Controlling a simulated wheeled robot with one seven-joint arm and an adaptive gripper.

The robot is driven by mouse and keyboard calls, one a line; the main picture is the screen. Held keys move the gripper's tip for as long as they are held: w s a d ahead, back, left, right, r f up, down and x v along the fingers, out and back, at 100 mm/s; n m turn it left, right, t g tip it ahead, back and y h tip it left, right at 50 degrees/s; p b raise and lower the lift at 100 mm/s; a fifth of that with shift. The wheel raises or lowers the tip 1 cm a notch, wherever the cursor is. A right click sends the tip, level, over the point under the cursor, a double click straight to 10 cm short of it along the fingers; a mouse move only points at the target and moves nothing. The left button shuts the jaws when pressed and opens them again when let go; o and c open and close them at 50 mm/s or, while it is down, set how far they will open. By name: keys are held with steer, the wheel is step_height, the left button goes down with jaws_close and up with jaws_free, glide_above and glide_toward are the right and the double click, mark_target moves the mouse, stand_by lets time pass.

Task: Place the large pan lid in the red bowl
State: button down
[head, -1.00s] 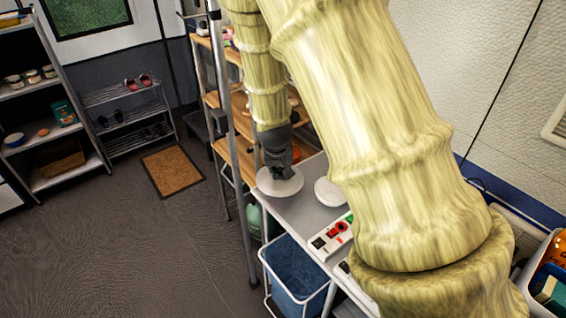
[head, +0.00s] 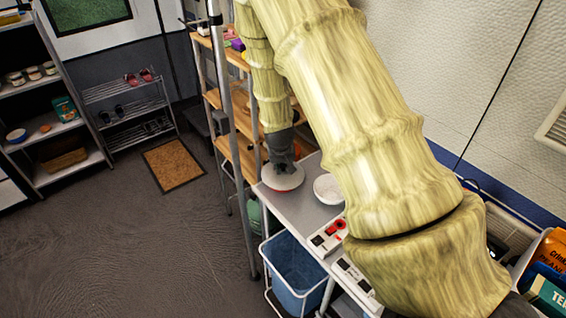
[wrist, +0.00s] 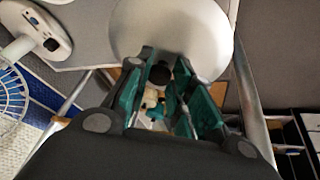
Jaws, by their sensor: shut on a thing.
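The large pan lid (head: 283,173) is a pale, wide disc. My gripper (head: 279,160) is above it, shut on its dark knob, and the lid looks about level. A thin red edge (head: 285,188) shows just under the lid's near side and looks like the rim of the red bowl; the lid hides the rest. I cannot tell whether the lid rests in it or is just above it. In the wrist view the lid (wrist: 175,28) spreads beyond my gripper's fingers (wrist: 165,80), with the knob between them; no red bowl is visible there.
A blue bin (head: 295,270) hangs below the counter. A wooden shelf unit (head: 240,150) stands close behind on the left.

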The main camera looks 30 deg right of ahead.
steer(key=shift+f, duration=0.25)
steer(key=c, duration=1.3)
jaws_free()
steer(key=shift+a+r, duration=0.1)
steer(key=shift+r, duration=0.25)
steer(key=shift+b+v, duration=1.5)
steer(key=shift+v, duration=4.4)
